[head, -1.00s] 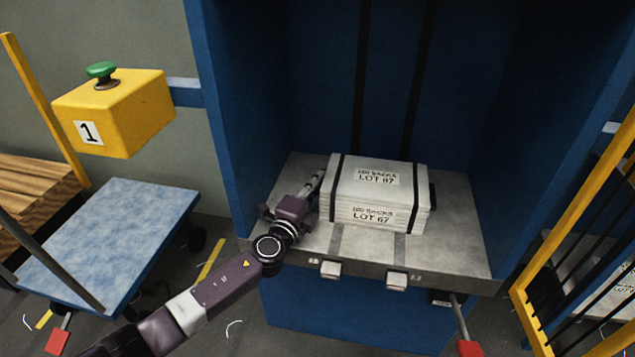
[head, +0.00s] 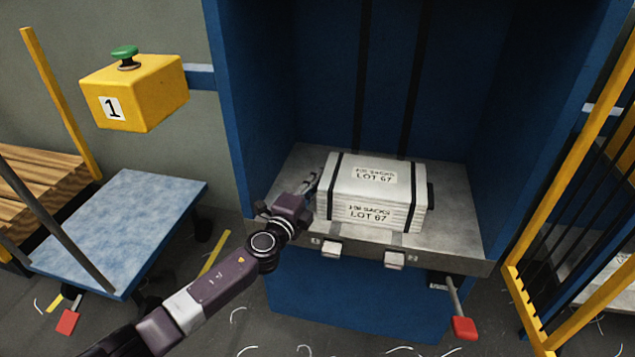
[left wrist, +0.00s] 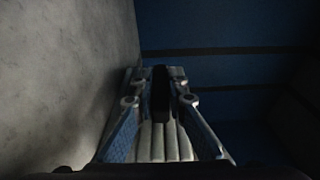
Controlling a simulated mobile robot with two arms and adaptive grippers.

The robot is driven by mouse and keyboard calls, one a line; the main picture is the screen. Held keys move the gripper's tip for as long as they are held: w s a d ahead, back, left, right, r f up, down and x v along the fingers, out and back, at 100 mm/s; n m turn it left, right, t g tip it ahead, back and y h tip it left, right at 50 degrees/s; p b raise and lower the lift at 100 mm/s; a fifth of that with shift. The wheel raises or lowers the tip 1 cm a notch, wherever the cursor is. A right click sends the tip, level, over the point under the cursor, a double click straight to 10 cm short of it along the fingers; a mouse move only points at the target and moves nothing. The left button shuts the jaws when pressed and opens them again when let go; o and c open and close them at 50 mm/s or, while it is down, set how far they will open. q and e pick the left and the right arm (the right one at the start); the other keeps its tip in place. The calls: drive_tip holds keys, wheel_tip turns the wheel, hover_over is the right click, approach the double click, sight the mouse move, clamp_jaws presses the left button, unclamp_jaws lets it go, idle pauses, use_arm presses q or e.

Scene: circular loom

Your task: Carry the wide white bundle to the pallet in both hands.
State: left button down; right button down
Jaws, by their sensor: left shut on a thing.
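The wide white bundle (head: 372,193), marked LOT 67 and bound with black straps, is on the grey bed (head: 455,235) of a blue press, near its front edge. My left gripper (head: 312,187) is at the bundle's left end. In the left wrist view its two fingers (left wrist: 160,105) are shut on a dark handle there, with the bundle's white folds (left wrist: 165,142) below. A similar dark handle (head: 431,196) on the right end is free. My right gripper is out of view. A slatted wooden pallet (head: 40,190) stands at the far left.
A blue-topped cart (head: 130,225) stands left, before the pallet. A yellow box (head: 135,95) with a green button juts out above it. The blue press walls (head: 250,100) flank the bed. A yellow barred gate (head: 570,220) stands right. A red-ended lever (head: 464,327) sticks out below the bed.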

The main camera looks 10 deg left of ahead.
use_arm(q)
drive_tip(key=shift+s+f, duration=0.1)
drive_tip(key=shift+s, duration=0.25)
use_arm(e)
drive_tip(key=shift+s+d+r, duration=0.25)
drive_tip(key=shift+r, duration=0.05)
use_arm(q)
drive_tip(key=c, duration=1.8)
unclamp_jaws()
drive_tip(key=shift+c, duration=0.2)
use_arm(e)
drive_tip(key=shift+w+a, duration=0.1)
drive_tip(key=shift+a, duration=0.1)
use_arm(q)
drive_tip(key=v, duration=1.2)
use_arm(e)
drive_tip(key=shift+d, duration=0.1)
